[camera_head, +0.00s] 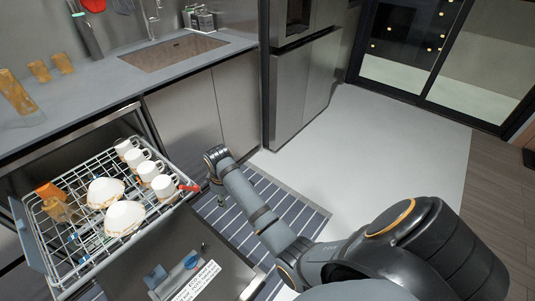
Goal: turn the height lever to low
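A red lever (189,187) sticks out from the right side of the pulled-out dishwasher rack (38,243). It looks like the height lever; its setting is too small to read. My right arm reaches in from the lower right. My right gripper (214,188) hangs just to the right of the red lever, with a small gap between them in the picture. It is small and partly hidden by its own wrist, so I cannot tell whether its fingers are open. My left gripper is out of view.
The rack holds white mugs (164,186), bowls (124,217) and an orange cup (50,190). The open dishwasher door (205,245) lies below, with a white label (196,283). The counter (90,90) runs behind. A striped runner (290,205) covers the floor; pale floor to the right is clear.

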